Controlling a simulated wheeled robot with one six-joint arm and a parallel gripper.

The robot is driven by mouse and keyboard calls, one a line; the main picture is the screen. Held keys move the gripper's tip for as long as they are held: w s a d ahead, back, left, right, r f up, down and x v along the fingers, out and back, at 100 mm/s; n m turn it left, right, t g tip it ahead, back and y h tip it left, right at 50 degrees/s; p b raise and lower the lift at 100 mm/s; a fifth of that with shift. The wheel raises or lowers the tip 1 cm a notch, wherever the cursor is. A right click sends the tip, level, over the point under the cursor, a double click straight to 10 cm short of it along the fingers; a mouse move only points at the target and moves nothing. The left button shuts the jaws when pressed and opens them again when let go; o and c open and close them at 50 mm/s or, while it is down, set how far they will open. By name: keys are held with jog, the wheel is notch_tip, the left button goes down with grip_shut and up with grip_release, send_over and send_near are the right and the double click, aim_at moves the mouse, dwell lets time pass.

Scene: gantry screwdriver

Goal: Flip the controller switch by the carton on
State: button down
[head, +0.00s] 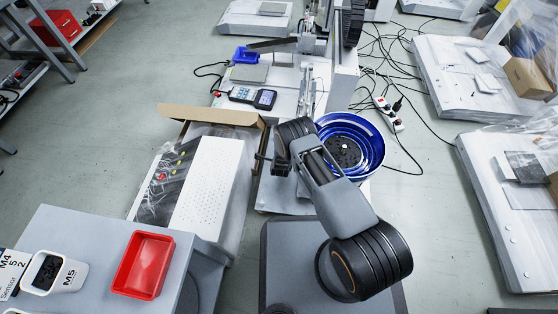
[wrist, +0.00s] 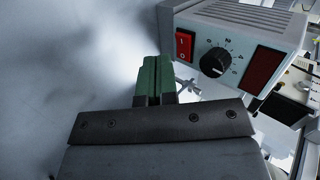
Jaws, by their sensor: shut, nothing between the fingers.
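In the wrist view the controller (wrist: 240,22) is a light box with a grey front, at the upper right. Its red rocker switch (wrist: 184,47) is marked I above and O below; which half is pressed in, I cannot tell. A black dial (wrist: 213,62) and a dark red window (wrist: 262,72) sit right of the switch. My gripper (wrist: 155,70) is shut and empty, its green fingers just below and left of the switch; contact is unclear. In the head view a brown-flapped carton (head: 208,115) stands left of my gripper (head: 261,157). I cannot pick out the controller there.
A white perforated box (head: 207,188) lies in front of the carton flap. A blue bowl (head: 372,133) stands right of my arm. A red tray (head: 143,265) is on the near left table. Cables and a power strip (head: 388,113) lie on the floor.

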jog(key=p+v, duration=0.4)
jog(key=v, duration=0.6)
jog(key=shift+d, duration=0.25)
jog(key=shift+f, duration=0.1)
jog(key=shift+s+a+b, duration=0.2)
jog(key=shift+a+b, duration=0.25)
